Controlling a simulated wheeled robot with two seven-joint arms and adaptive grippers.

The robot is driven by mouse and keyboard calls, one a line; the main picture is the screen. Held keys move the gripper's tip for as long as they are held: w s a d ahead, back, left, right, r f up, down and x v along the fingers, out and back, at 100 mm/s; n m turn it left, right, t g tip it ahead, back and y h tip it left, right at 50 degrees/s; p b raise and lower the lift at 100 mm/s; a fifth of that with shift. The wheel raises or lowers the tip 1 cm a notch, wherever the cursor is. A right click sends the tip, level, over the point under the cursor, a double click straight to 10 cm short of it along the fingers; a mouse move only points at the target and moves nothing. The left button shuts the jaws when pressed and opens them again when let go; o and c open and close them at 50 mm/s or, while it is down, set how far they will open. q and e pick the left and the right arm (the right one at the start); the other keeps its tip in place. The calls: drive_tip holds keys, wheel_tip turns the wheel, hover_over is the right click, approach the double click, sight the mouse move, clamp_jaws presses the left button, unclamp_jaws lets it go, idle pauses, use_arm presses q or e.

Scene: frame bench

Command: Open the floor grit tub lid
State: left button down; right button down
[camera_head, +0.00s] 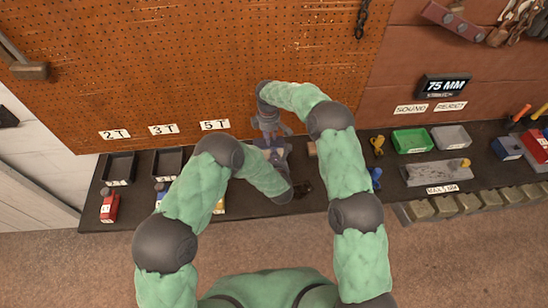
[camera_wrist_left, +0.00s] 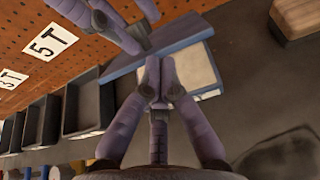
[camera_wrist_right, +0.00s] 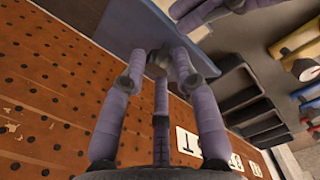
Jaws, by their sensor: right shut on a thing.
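The grit tub stands on the dark bench near the pegboard, with a blue lid (camera_wrist_left: 160,48) and a pale inside or face (camera_wrist_left: 197,72) showing in the left wrist view. In the head view my arms mostly hide it. My right gripper (camera_wrist_right: 160,62) is shut on the blue lid (camera_wrist_right: 146,25), its fingers over the lid's edge. My left gripper (camera_wrist_left: 161,62) has its fingertips in front of the pale part of the tub, two fingers close together. Whether these touch the tub or are shut I cannot tell.
Dark trays (camera_head: 118,167) stand left under tonnage labels, with a red block (camera_head: 109,206) in front. A wooden block (camera_wrist_left: 300,15) lies right of the tub. Green (camera_head: 411,140) and grey (camera_head: 451,138) bins stand further right. The pegboard (camera_head: 190,70) rises close behind.

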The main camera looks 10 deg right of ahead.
drive_tip(key=shift+w+d+f, duration=0.2)
drive_tip(key=shift+w+f, duration=0.05)
drive_tip(key=shift+w, duration=0.1)
drive_tip(key=c, duration=1.1)
unclamp_jaws()
drive_tip(key=shift+c, duration=0.2)
drive_tip(key=shift+o, duration=0.6)
drive_tip(key=shift+w+f, duration=0.1)
drive_tip(key=shift+w, duration=0.05)
use_arm(q)
drive_tip(key=shift+w+r, duration=0.1)
drive_tip(key=shift+w, duration=0.15)
use_arm(e)
drive_tip(key=shift+a, duration=0.15)
drive_tip(key=shift+r, duration=0.25)
